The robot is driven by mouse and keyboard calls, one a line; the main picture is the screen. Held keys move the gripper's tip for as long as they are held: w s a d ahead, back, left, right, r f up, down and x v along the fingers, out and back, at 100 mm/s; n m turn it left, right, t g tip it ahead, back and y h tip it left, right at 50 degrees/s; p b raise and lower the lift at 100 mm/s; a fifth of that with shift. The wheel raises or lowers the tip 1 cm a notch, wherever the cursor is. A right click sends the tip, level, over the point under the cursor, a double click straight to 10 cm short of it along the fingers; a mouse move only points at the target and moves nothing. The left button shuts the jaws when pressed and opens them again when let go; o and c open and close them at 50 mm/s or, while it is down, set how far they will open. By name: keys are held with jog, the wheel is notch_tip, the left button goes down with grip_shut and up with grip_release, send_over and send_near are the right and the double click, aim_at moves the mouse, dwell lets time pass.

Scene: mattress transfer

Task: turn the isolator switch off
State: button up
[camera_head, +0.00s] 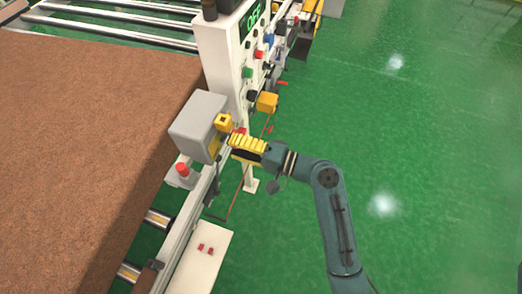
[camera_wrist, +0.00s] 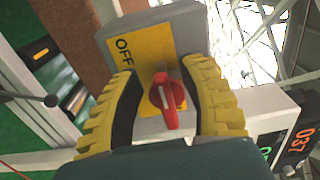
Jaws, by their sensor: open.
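The isolator switch is a grey box (camera_head: 198,126) beside the conveyor in the head view. In the wrist view its grey housing (camera_wrist: 182,38) carries a yellow plate (camera_wrist: 150,58) with the word OFF at its upper left. A red rotary knob (camera_wrist: 168,100) stands out from the plate, its grip running roughly up and down in the picture. My gripper (camera_head: 236,146) is beside the box in the head view. In the wrist view its yellow ribbed fingers (camera_wrist: 167,106) are open, one on each side of the knob, with visible gaps. In the head view the knob is not clearly visible.
A white control panel (camera_head: 225,55) with coloured buttons and a green OFF display stands behind the box. A brown mattress (camera_head: 85,135) fills the left. A red button (camera_head: 182,170) and a white box (camera_head: 201,262) are nearer. The green floor at right is open.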

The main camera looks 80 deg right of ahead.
jog(key=s+a, duration=0.2)
jog(key=s, duration=0.9)
jog(key=shift+s, duration=0.3)
jog(key=shift+a, duration=0.1)
